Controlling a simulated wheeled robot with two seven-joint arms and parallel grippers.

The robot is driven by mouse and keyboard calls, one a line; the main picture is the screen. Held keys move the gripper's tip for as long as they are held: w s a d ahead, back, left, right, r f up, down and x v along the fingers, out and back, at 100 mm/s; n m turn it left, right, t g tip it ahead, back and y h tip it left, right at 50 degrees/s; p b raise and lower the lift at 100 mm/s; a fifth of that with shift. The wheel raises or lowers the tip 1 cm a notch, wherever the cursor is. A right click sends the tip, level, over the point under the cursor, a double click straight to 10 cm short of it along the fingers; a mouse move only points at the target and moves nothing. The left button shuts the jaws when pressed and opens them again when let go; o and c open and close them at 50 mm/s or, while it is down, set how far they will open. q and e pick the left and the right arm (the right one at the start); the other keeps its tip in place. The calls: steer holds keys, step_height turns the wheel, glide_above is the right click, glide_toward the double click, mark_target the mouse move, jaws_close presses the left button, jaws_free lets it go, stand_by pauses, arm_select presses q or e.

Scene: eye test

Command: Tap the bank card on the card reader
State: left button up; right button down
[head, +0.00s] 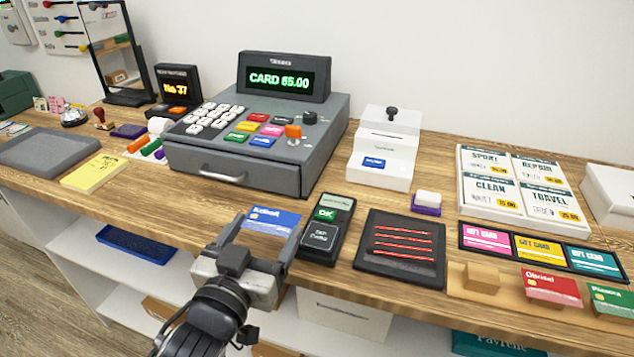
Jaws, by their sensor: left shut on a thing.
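The blue bank card (272,218) is between the fingertips of my left gripper (265,230), which is shut on it near the counter's front edge. The card reader (326,228) is a dark device just right of the card. Its upper screen is green, a green OK label shows in the middle, and a dark pad with small text is at its lower end. The card is beside the reader; I cannot tell whether they touch. The cash register (255,138) behind reads "CARD 65.00" on its display. My right gripper is not in view.
A black mat with red lines (402,281) lies right of the reader. A white box with a black knob (385,150) stands behind it. Gift cards (541,250) and a red card on a wooden stand (551,289) are at right. A yellow notepad (95,171) lies at left.

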arm_select(q)
steer(key=d+r+h, duration=0.1)
steer(key=d, duration=0.1)
steer(key=w+d+r+m+g+h+p, duration=0.1)
steer(key=d, duration=0.1)
steer(key=w+d+r+m+h+p, duration=0.1)
steer(key=d, duration=0.2)
steer(key=shift+r+g, duration=0.2)
steer(key=shift+g, duration=0.1)
steer(key=b, duration=0.5)
glide_above(310, 252)
step_height(310, 252, down, 5)
steer(key=shift+d+r, duration=0.1)
steer(key=shift+r, duration=0.05)
steer(key=shift+f+b, duration=0.35)
steer(key=shift+b, duration=0.15)
steer(key=shift+f+b, duration=0.65)
steer(key=shift+b, duration=0.05)
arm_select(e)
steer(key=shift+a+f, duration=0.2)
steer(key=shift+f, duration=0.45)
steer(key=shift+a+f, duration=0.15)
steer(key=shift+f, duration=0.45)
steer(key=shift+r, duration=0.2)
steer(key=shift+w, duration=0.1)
